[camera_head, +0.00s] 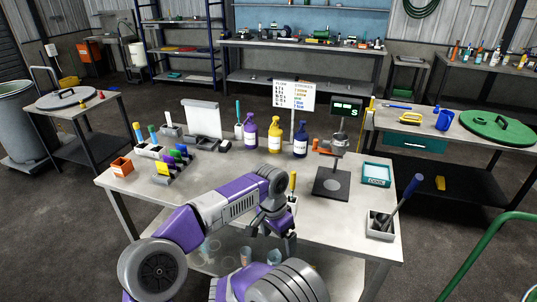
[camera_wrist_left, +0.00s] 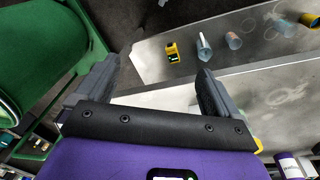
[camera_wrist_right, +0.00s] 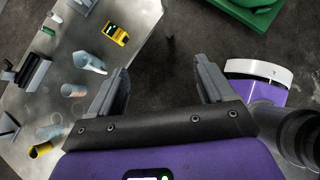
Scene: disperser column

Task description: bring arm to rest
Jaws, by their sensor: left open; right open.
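My left arm reaches in from the lower left of the head view, over the front edge of the workbench (camera_head: 335,255). Its gripper (camera_head: 288,243) points down at the bench front, near a yellow-handled tool (camera_head: 292,182). In the left wrist view the left gripper (camera_wrist_left: 158,70) is open, with nothing between its fingers. In the right wrist view the right gripper (camera_wrist_right: 161,68) is also open and empty, above the dark floor beside a grey surface. My right arm shows only as rounded links at the bottom of the head view; its gripper is not visible there.
The bench holds purple, yellow and blue bottles (camera_head: 274,135), a disperser stand (camera_head: 332,183), a teal tray (camera_head: 376,174) and a box with a dark-handled tool (camera_head: 380,225). Cups (camera_head: 246,256) sit on the lower shelf. A green rail (camera_head: 480,255) stands at right.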

